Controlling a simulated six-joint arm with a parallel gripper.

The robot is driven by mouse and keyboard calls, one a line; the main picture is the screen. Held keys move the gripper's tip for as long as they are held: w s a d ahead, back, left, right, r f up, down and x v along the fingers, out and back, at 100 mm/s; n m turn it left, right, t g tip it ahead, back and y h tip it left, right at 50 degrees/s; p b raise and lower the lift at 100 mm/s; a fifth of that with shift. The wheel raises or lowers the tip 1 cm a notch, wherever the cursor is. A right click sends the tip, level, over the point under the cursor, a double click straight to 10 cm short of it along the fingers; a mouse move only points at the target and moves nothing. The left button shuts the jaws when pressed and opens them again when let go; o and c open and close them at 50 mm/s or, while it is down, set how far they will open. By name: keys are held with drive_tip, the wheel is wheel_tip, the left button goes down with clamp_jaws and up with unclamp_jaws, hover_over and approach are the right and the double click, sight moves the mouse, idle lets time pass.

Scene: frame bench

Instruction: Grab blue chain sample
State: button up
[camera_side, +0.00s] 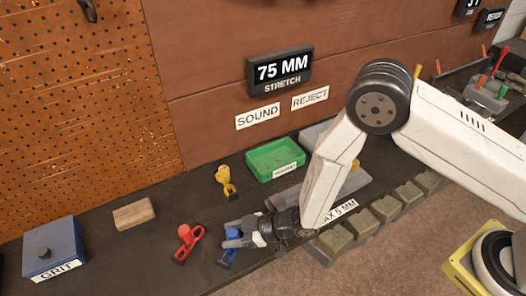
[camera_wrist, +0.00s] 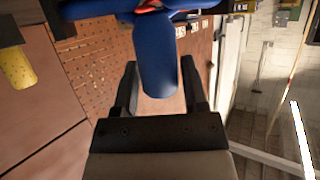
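The blue chain sample (camera_side: 226,259) is at the front of the dark bench, partly covered by my gripper. My gripper (camera_side: 232,237) reaches in from the right, low over the bench, with its fingers on either side of the sample's upper blue part. In the wrist view, the rounded blue part of the sample (camera_wrist: 157,65) fills the space between the two dark fingertips of my gripper (camera_wrist: 160,80). I cannot tell whether the fingers press on it or only stand beside it.
A red chain sample (camera_side: 187,242) lies just left of my gripper. A yellow one (camera_side: 225,182) is behind it. A wooden block (camera_side: 134,214) and blue GRIT box (camera_side: 53,249) stand left. A green tray (camera_side: 275,160) is at the back. Several olive blocks (camera_side: 385,209) line the front right.

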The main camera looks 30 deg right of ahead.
clamp_jaws()
drive_tip(key=shift+r, duration=0.2)
drive_tip(key=shift+r, duration=0.75)
drive_tip(key=s+d+r, duration=0.7)
drive_tip(key=s+r, duration=0.4)
drive_tip(key=shift+s+d, duration=0.3)
drive_tip(key=shift+d, duration=0.1)
